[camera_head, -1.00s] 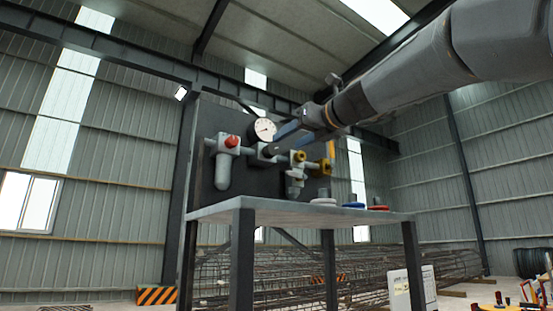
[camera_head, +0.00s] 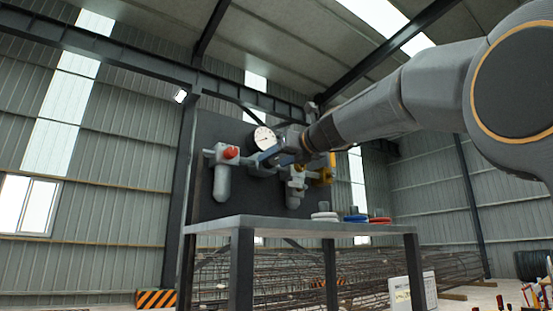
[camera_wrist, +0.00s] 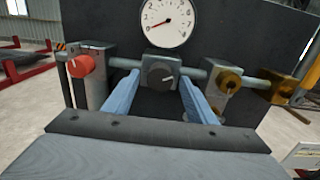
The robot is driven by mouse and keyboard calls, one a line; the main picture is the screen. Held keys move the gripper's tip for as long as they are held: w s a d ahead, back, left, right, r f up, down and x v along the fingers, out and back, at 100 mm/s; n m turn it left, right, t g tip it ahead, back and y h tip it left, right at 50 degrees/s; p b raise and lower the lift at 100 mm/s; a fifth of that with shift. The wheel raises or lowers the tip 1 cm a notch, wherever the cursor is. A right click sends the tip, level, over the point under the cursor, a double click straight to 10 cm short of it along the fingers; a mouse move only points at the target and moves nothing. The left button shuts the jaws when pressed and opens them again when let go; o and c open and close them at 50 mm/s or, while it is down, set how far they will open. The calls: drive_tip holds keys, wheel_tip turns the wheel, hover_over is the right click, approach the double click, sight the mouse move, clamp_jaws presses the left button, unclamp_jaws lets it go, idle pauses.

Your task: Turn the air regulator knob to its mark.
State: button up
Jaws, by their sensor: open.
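The air regulator knob (camera_wrist: 160,77) is a dark round knob with a pale pointer line, on a grey block in the pipe line below the gauge. The line slants up and to the right in the wrist view. My gripper (camera_wrist: 159,79) is open, one blue finger on each side of the knob; I cannot tell whether they touch it. In the head view my gripper (camera_head: 268,157) hides the knob. The white pressure gauge (camera_wrist: 167,22) stands above, its red needle toward the lower left. No separate target mark can be made out.
Brass fittings (camera_wrist: 230,80) sit on the pipe to the right. The dark backboard (camera_head: 225,125) stands behind. The table (camera_head: 290,226) carries white, blue and red discs at its right.

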drive_tip(key=c, duration=1)
